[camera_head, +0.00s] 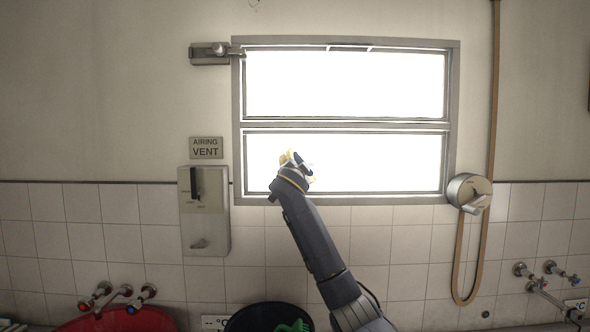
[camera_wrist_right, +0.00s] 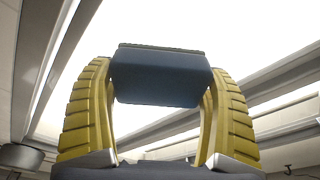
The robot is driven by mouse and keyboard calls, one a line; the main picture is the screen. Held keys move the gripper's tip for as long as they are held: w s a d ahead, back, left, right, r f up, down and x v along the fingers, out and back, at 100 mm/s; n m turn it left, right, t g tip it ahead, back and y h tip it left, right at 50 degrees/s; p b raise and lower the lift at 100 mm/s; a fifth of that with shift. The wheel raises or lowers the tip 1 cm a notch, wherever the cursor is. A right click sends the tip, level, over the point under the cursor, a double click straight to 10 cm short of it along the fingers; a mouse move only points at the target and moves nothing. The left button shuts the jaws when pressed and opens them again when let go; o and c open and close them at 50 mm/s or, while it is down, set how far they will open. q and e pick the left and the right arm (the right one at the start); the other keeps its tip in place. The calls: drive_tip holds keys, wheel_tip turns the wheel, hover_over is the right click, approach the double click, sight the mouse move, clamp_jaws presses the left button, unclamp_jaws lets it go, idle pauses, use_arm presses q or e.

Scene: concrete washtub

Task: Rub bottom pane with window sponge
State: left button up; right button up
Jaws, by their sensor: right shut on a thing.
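The window has two bright panes in a grey metal frame. The bottom pane (camera_head: 390,165) is the lower one, below a horizontal bar. My right gripper (camera_head: 296,160) is in front of the left part of the bottom pane. In the right wrist view its yellow ridged fingers (camera_wrist_right: 160,88) are shut on a dark blue block, the window sponge (camera_wrist_right: 160,77). The sponge shows only as a small dark blue patch in the head view (camera_head: 302,163). Whether it touches the glass I cannot tell. My left gripper is not in view.
The top pane (camera_head: 345,85) is above. Below are a red basin (camera_head: 120,320), a black tub (camera_head: 268,315) and taps (camera_head: 540,280).

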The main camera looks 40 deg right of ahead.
sight(309, 159)
drive_tip(key=shift+s+d, duration=0.95)
drive_tip(key=shift+d, duration=0.4)
drive_tip(key=shift+s+d, duration=1)
drive_tip(key=shift+d, duration=0.4)
drive_tip(key=shift+s+d, duration=0.95)
drive_tip(key=shift+d, duration=0.4)
drive_tip(key=shift+a, duration=0.15)
drive_tip(key=w+a, duration=0.3)
drive_tip(key=a, duration=0.1)
drive_tip(key=w+a, duration=0.3)
drive_tip(key=a, duration=0.2)
drive_tip(key=w+a, duration=0.3)
drive_tip(key=a, duration=0.1)
drive_tip(key=shift+w+a, duration=0.3)
drive_tip(key=shift+w, duration=0.05)
drive_tip(key=shift+w+r, duration=0.1)
drive_tip(key=shift+r, duration=1.05)
drive_tip(key=shift+s+d, duration=0.65)
drive_tip(key=shift+d, duration=0.3)
drive_tip(key=shift+s+d, duration=0.7)
drive_tip(key=shift+d, duration=0.25)
drive_tip(key=shift+s+d, duration=0.65)
drive_tip(key=shift+d, duration=0.3)
drive_tip(key=shift+s+d, duration=1.1)
drive_tip(key=shift+d, duration=0.25)
